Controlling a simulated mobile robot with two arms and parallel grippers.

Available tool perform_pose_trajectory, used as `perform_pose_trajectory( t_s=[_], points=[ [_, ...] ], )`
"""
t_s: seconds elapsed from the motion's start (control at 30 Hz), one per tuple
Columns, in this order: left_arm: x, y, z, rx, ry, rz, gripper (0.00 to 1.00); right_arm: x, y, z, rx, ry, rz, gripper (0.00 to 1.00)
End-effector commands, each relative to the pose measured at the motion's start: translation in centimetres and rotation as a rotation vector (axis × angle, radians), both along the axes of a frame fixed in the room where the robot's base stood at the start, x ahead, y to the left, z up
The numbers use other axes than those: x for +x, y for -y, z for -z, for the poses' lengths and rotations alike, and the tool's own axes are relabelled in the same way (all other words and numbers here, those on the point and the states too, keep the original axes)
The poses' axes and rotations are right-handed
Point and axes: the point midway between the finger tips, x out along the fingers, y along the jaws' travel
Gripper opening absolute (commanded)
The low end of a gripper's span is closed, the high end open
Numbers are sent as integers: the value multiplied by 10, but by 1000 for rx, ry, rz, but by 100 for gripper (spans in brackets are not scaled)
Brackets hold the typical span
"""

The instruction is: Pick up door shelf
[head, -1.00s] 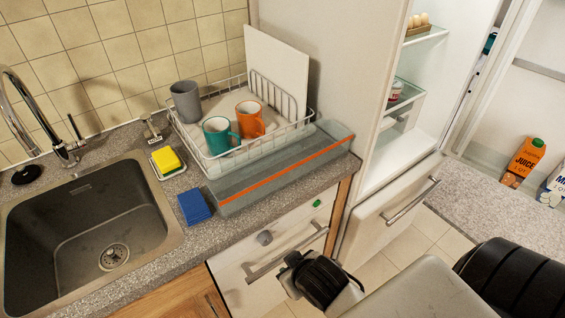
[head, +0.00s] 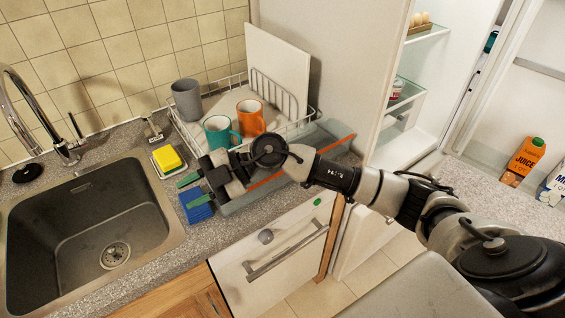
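The door shelf (head: 325,151) is a long clear bin with an orange stripe. It lies on the counter in front of the dish rack, and my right arm and gripper hide much of its middle and left part. My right gripper (head: 190,190) reaches over the shelf's left end with its green-tipped fingers pointing left. The fingers are spread apart, and I see nothing held between them. I cannot tell whether it touches the shelf. My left gripper is not in view.
A wire dish rack (head: 310,113) holds a teal mug (head: 217,130), an orange mug (head: 250,117), a grey cup (head: 186,99) and a white board (head: 277,68). The sink (head: 90,225) is left; the open fridge (head: 420,110) is right.

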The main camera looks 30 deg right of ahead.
Motion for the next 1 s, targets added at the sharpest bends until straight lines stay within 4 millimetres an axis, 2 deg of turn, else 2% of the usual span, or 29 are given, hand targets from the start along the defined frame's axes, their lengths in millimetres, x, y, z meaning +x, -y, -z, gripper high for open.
perform_pose_trajectory(
  t_s=[0.1, 0.17, 0.2, 0.3, 0.43, 0.5, 0.6, 0.8, 1.0],
  points=[
    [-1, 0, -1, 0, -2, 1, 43, 17, 57, 22, -391, -106, -15, 33],
    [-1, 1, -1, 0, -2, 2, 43, 25, 93, 28, -575, -175, 25, 33],
    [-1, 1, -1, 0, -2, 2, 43, 30, 117, 29, -688, -224, 65, 33],
    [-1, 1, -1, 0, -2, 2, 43, 37, 174, 24, -920, -334, 189, 33],
    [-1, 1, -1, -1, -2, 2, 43, 40, 227, 11, -1110, -443, 334, 33],
    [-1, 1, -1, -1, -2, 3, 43, 39, 243, 6, -1164, -477, 386, 33],
    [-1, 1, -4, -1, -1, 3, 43, 38, 253, 9, -1200, -503, 417, 33],
    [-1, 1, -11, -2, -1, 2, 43, 37, 254, 40, -1203, -508, 420, 33],
    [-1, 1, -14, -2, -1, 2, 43, 38, 254, 58, -1201, -504, 421, 33]
  ],
)
